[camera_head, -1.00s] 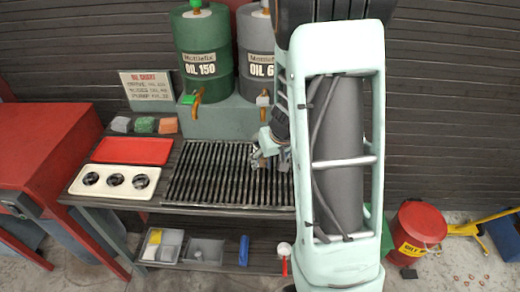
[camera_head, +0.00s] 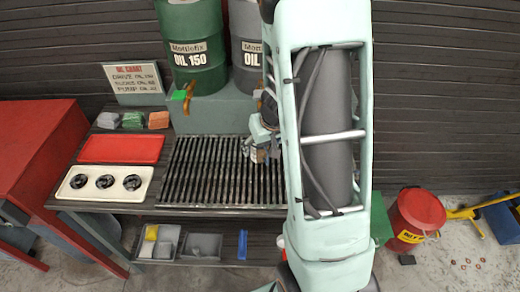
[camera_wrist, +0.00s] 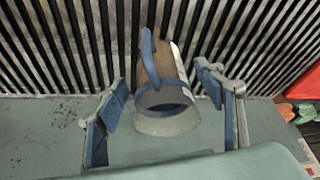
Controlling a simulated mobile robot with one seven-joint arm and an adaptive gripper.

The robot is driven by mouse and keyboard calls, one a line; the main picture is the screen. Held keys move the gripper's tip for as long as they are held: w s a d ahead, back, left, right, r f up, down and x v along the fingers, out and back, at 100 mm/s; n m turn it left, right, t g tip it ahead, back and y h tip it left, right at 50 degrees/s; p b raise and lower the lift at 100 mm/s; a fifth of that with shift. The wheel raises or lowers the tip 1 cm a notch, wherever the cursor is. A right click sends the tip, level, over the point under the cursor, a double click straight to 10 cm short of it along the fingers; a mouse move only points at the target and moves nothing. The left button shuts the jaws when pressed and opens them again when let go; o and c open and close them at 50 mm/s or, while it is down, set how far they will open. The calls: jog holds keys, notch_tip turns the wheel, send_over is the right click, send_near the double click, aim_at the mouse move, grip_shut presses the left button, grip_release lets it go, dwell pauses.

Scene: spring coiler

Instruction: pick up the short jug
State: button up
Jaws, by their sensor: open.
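A jug (camera_wrist: 166,83) with a blue rim and blue handle shows in the middle of the wrist view, by the slatted grate. Its handle points up the picture, and a pale grey part shows below its dark opening. My gripper (camera_wrist: 162,97) is open, with one blue-padded finger on each side of the jug. I cannot tell whether either finger touches it. In the head view my gripper (camera_head: 259,137) is over the right part of the grate, below the grey drum. There the jug is mostly hidden by my gripper and arm.
The slatted grate (camera_head: 205,172) tops a bench with a red tray (camera_head: 121,149) and a cream tray with three holes (camera_head: 72,193) at left. Green (camera_head: 192,50) and grey (camera_head: 245,58) oil drums stand behind. A lower shelf (camera_head: 275,244) holds bins. A red can (camera_head: 416,217) stands right.

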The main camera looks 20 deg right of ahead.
jog(key=shift+c, duration=0.6)
jog(key=c, duration=1.3)
jog(key=shift+r, duration=0.15)
jog(key=shift+c, duration=0.2)
